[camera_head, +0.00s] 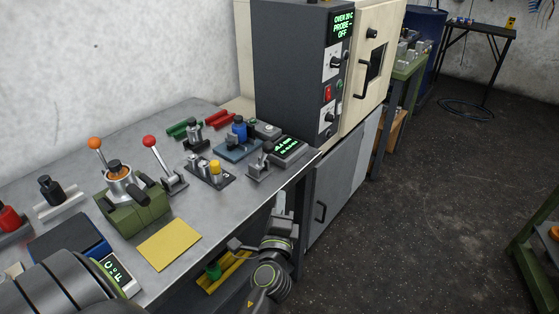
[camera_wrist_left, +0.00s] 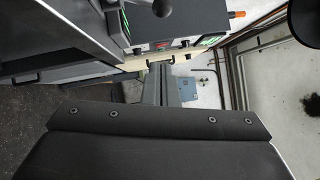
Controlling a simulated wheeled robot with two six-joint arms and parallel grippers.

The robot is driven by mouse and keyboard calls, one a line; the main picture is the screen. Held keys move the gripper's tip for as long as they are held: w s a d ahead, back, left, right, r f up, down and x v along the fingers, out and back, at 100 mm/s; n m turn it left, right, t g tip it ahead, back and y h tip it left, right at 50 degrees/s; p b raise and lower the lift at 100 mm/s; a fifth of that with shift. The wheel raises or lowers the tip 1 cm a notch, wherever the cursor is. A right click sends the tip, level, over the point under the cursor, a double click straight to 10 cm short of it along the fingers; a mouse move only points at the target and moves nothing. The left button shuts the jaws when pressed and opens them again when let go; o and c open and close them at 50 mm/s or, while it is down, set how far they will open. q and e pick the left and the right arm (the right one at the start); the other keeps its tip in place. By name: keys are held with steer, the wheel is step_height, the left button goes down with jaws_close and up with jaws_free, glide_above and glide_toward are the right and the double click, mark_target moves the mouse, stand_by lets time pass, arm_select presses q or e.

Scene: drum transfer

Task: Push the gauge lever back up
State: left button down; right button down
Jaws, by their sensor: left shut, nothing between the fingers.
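A small grey stand (camera_head: 258,169) sits beside a readout with green text (camera_head: 286,149) near the front edge of the bench; I cannot tell whether it carries the gauge lever. A lever with a red ball (camera_head: 149,141) leans up and left from a grey base. A lever with an orange ball (camera_head: 95,143) stands at the green fixture (camera_head: 136,213). My left gripper (camera_head: 283,198) is beside the bench's front edge, apart from these levers. It is shut and empty; its fingers (camera_wrist_left: 161,83) show in the left wrist view. My right gripper is not in view.
The grey bench (camera_head: 205,238) also holds a yellow sheet (camera_head: 169,244), a plate with small cylinders (camera_head: 208,172) and a blue fixture (camera_head: 239,150). A dark oven cabinet (camera_head: 290,65) stands behind its far end.

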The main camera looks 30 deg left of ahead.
mark_target(264, 155)
arm_select(q)
steer(key=s+a+p+x, duration=0.1)
steer(key=p+x, duration=0.3)
steer(key=x, duration=0.9)
steer(key=shift+s+a, duration=0.2)
steer(key=shift+a, duration=0.45)
steer(key=shift+r, duration=0.15)
steer(key=shift+p, duration=0.3)
